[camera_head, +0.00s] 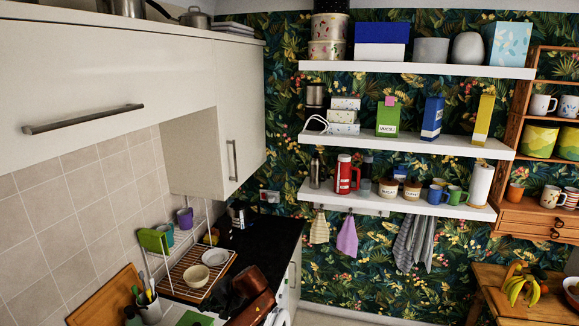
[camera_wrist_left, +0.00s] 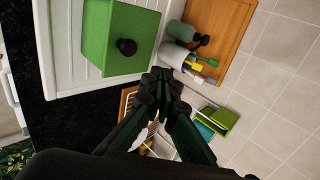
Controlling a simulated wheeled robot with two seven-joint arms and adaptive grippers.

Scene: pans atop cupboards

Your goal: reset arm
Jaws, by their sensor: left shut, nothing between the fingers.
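My left gripper (camera_wrist_left: 161,76) shows in the left wrist view. Its black fingers come together at the tips, shut and empty. It is above the kitchen worktop, with a green box with a black knob (camera_wrist_left: 112,38) beside the fingertips in the picture. My right gripper is not in view.
White upper cupboards (camera_head: 110,80) fill the left, with pans (camera_head: 195,17) on top. Below are a dish rack (camera_head: 186,275), a utensil holder (camera_head: 149,308) and a cutting board (camera_head: 106,298). White wall shelves (camera_head: 400,138) carry boxes and mugs. A wooden table (camera_head: 490,285) stands right.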

